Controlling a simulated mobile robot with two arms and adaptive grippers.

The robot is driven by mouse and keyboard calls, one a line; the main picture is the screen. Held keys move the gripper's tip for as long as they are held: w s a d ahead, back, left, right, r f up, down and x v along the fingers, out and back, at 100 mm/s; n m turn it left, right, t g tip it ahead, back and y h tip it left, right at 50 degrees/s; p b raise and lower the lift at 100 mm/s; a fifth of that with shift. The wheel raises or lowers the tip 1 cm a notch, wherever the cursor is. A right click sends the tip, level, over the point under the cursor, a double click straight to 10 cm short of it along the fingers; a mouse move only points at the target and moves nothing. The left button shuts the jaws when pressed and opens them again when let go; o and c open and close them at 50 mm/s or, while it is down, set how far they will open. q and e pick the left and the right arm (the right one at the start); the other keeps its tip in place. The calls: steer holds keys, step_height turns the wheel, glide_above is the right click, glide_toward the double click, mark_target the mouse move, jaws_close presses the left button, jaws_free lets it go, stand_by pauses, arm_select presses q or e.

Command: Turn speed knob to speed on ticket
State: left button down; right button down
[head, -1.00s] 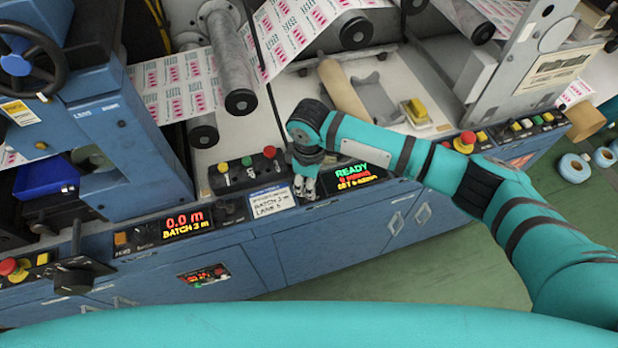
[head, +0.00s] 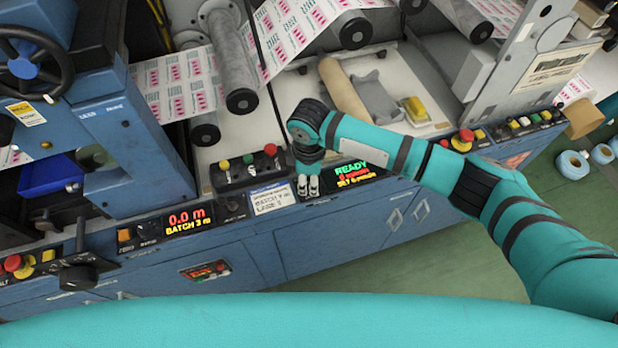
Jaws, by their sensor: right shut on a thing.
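My right gripper (head: 308,188) points down at the front panel of the blue machine, just left of the display (head: 356,174) that shows READY in green with smaller lines below. Its pale fingers are shut on the speed knob, which the fingers and wrist hide almost wholly. The white ticket (head: 271,198) is on the panel just left of the gripper; its printed lines are too small to read surely. My left gripper is not in view.
Push buttons in a black box (head: 246,169) sit behind the ticket. A second display (head: 189,219) reads 0.0 m and BATCH 3 m. A black-handled lever (head: 77,275) stands out at lower left. Rollers and printed web (head: 291,30) lie behind.

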steer(key=c, duration=1.2)
jaws_free()
step_height(320, 180, up, 12)
steer(key=shift+r, duration=0.1)
